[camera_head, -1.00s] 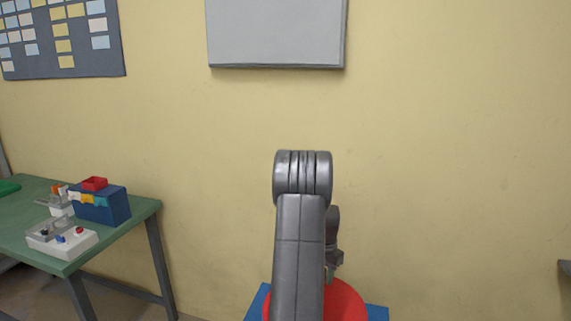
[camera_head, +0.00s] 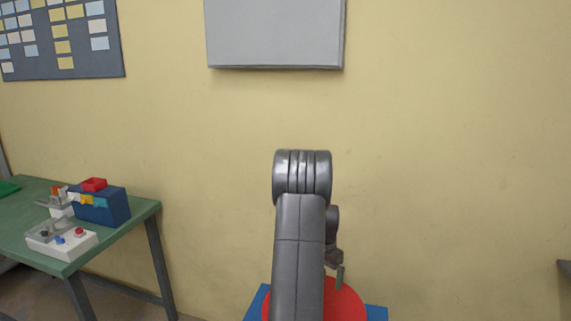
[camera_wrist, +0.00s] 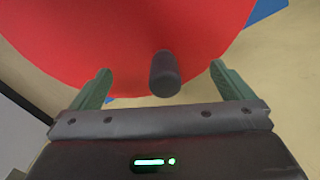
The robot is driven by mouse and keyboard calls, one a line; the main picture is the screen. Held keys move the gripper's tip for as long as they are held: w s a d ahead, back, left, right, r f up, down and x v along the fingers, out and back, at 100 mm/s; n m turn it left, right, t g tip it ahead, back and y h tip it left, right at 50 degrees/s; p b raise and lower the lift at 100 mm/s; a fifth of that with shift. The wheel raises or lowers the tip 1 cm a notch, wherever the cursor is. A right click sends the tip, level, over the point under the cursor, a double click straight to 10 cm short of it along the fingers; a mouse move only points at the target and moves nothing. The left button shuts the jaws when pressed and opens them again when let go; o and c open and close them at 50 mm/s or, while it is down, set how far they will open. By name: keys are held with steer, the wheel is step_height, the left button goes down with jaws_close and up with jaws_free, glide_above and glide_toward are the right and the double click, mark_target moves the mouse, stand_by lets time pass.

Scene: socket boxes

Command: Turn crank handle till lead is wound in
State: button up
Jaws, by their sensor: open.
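A large red disc (camera_wrist: 100,40) fills the top of the wrist view. A dark crank handle (camera_wrist: 165,75) sticks out from it. My gripper (camera_wrist: 162,78) is open, with one green finger on either side of the handle and gaps between. In the head view the red disc (camera_head: 345,300) shows at the bottom, in front of a blue block (camera_head: 377,313) and partly hidden behind my arm. My gripper also shows small at the disc's upper right (camera_head: 340,275). The lead is not visible in either view.
A green table (camera_head: 130,222) at the left holds a blue box (camera_head: 112,210) and a white box with buttons (camera_head: 62,245). A grey panel (camera_head: 275,35) hangs on the yellow wall. Floor is open between the table and my arm.

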steer(key=shift+r+p, duration=2.15)
steer(key=shift+r, duration=1.7)
steer(key=shift+f, duration=0.2)
step_height(320, 180, down, 8)
steer(key=b, duration=0.5)
steer(key=shift+a+r, duration=0.15)
steer(key=shift+a, duration=0.5)
steer(key=shift+d, duration=0.1)
